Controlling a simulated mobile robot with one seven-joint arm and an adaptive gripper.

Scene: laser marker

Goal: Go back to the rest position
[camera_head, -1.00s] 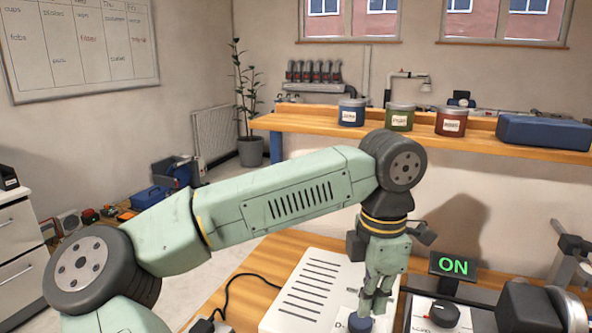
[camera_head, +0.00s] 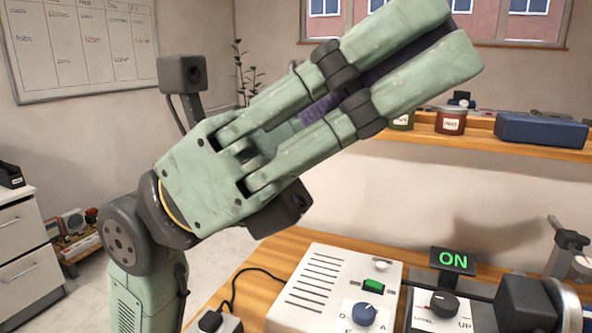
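My gripper (camera_head: 456,28) is raised high and close to the camera. It points up and to the right, with its tips near the top edge. It is well clear of the bench. Its two pale green fingers lie side by side with a narrow dark strip between them. My arm (camera_head: 142,280) rises at the lower left, folded near the camera.
On the wooden bench, a white box (camera_head: 318,300) carries a blue knob (camera_head: 365,313) and a green switch (camera_head: 373,286). A lit ON sign (camera_head: 453,261) stands behind a black knob (camera_head: 444,304). A back shelf (camera_head: 480,145) holds jars and a blue case (camera_head: 541,131).

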